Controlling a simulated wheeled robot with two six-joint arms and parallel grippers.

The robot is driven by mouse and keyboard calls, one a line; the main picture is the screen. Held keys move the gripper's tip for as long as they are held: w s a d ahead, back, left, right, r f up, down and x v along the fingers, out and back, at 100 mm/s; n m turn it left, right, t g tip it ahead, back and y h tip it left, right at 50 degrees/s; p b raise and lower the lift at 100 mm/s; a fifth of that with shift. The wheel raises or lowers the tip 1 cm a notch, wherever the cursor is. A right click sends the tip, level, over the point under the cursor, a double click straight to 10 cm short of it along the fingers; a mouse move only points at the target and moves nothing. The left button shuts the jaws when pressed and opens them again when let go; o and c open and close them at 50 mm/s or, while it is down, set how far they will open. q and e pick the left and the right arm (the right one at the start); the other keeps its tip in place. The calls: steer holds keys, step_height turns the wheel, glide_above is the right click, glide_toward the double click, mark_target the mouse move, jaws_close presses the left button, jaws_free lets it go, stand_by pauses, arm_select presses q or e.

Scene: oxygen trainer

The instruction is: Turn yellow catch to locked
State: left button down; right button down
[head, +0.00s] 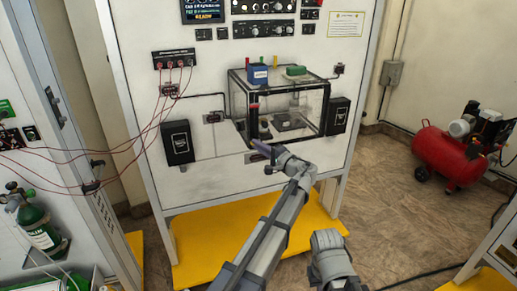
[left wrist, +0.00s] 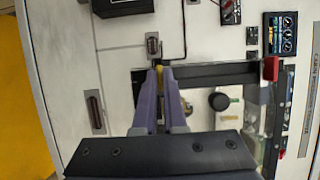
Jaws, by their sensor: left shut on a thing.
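My left gripper (head: 259,147) reaches up to the lower left front corner of the clear chamber (head: 306,116) on the white panel. In the left wrist view its two purple fingers (left wrist: 161,70) are closed together at the tips, by the chamber's black frame edge. A small bit of the yellow catch (left wrist: 159,69) shows between the fingertips, and the fingers are shut on it. Most of the catch is hidden by the fingers, so its angle cannot be told. My right gripper is in neither view.
Black boxes flank the chamber at left (head: 178,142) and right (head: 337,116). Red cables (head: 135,151) hang left of it. A red compressor (head: 440,152) stands on the floor at right.

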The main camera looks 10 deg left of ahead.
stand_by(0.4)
arm_select(q)
steer(key=c, duration=1)
jaws_free()
steer(key=v, duration=0.8)
steer(key=shift+f, duration=0.1)
steer(key=shift+a, duration=0.1)
